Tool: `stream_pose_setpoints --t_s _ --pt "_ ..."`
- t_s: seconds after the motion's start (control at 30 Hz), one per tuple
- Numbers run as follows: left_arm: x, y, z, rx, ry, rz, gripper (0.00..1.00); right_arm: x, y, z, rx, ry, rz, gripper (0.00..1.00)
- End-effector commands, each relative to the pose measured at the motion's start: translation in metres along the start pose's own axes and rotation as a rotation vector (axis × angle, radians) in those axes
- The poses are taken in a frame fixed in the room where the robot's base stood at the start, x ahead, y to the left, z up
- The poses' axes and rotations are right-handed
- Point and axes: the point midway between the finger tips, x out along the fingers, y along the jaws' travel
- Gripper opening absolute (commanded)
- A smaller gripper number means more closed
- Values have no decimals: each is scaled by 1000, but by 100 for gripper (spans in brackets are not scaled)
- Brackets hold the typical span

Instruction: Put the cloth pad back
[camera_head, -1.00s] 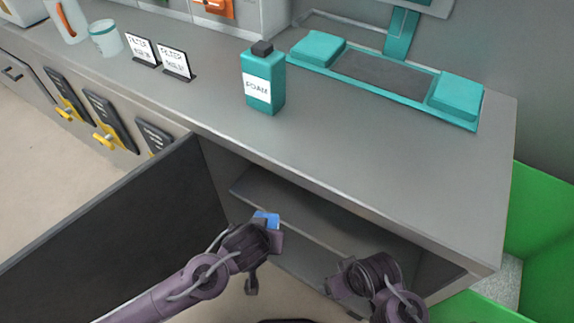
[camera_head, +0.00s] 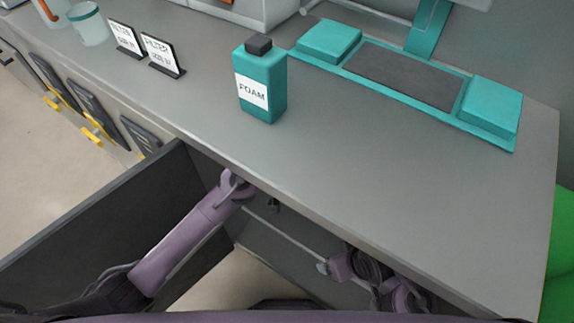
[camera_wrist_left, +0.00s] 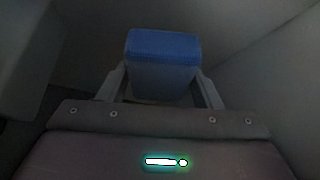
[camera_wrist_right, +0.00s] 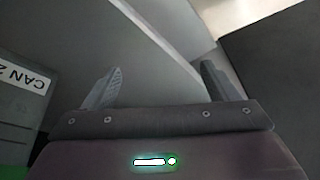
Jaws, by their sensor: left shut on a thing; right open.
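The blue pad (camera_wrist_left: 163,62) is between the two fingers of my left gripper (camera_wrist_left: 163,85), which is shut on it in the left wrist view. In the head view my left arm reaches into the open cabinet under the counter, and the counter hides the pad and fingertips. My right gripper (camera_wrist_right: 165,85) is open and empty in the right wrist view. In the head view my right wrist (camera_head: 355,265) is at the cabinet's front, under the counter edge. Whether the pad touches a shelf cannot be told; the cabinet inside is dark.
An open dark door (camera_head: 110,225) stands left of my left arm. On the counter (camera_head: 350,185) are a teal FOAM bottle (camera_head: 262,85), two filter signs (camera_head: 163,57) and a teal stand with a dark mat (camera_head: 405,75). A label (camera_wrist_right: 22,78) beginning "CAN" shows in the right wrist view.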

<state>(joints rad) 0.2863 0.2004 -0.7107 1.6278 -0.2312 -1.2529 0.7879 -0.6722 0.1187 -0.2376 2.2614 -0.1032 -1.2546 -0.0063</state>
Motion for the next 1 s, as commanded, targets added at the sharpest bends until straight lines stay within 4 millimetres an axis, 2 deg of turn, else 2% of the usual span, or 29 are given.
stream_pose_setpoints --t_s 0.1,0.27,0.43,0.6,0.97,1.0 --pt "14 0 -22 0 2 1 37 5 -5 -3 -9 33 -9 80" --pt "21 0 -36 1 1 0 37 5 -8 -6 -16 60 -15 80" --pt "34 0 -29 2 -1 -1 37 10 -10 -10 -23 90 -19 80" --pt "52 0 -19 1 0 0 37 13 -22 -15 -39 153 -45 80" --pt "54 0 -17 0 -1 0 37 11 -23 -17 -40 161 -45 80" --pt "55 0 -17 1 -1 0 61 11 -23 -17 -40 162 -45 80"
